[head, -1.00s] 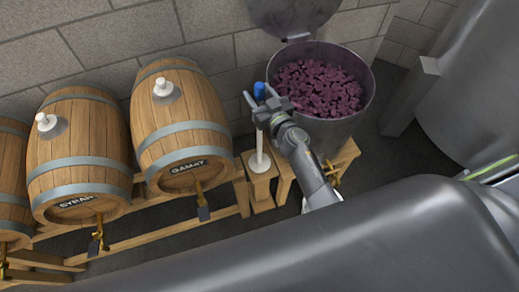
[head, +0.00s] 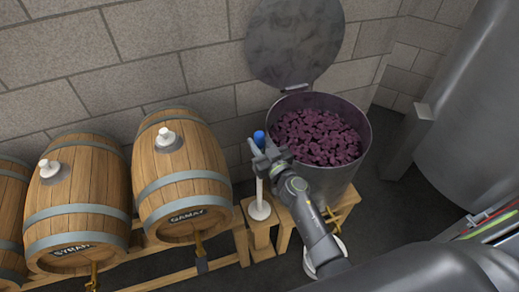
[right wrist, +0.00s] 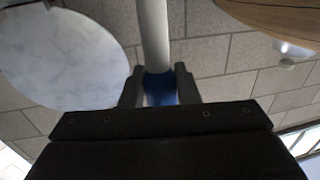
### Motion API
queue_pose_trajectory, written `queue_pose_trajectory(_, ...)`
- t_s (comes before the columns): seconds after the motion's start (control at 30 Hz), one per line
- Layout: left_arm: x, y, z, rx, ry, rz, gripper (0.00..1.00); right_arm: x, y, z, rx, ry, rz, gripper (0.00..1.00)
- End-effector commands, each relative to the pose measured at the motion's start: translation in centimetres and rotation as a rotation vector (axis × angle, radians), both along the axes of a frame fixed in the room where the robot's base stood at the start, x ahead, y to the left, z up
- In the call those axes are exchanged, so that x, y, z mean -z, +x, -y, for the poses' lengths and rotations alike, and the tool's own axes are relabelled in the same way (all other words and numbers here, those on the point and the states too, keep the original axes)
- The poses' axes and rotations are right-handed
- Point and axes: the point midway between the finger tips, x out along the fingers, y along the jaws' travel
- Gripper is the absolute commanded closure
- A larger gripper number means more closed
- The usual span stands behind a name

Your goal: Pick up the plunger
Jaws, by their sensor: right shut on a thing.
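The plunger is a pale upright rod with a blue top (head: 259,138) and a white disc (head: 259,209) at its foot. The disc is at the top of a small wooden stand (head: 262,238); I cannot tell whether it touches. In the right wrist view the blue part (right wrist: 160,88) and pale rod (right wrist: 153,35) show between the fingers. Part of the upper rod is hidden by the gripper. My left gripper is not in view.
An open metal vat (head: 345,180) of purple grapes stands right beside the plunger, its round lid (head: 290,45) raised. A wooden barrel (head: 185,175) marked Gamay is close on the left, with another (head: 78,205) beyond. A block wall (head: 120,60) is behind.

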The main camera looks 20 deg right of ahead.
Motion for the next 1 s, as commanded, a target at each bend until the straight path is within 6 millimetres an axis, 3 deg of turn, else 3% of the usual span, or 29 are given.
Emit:
queue_pose_trajectory(0.6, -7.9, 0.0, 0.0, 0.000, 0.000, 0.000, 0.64, -8.3, 0.1, 0.0, -0.001, 0.001, 0.004, 0.97)
queue_pose_trajectory(1.0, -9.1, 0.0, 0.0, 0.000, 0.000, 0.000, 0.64, -9.5, 0.1, 0.0, -0.001, 0.001, 0.003, 0.97)
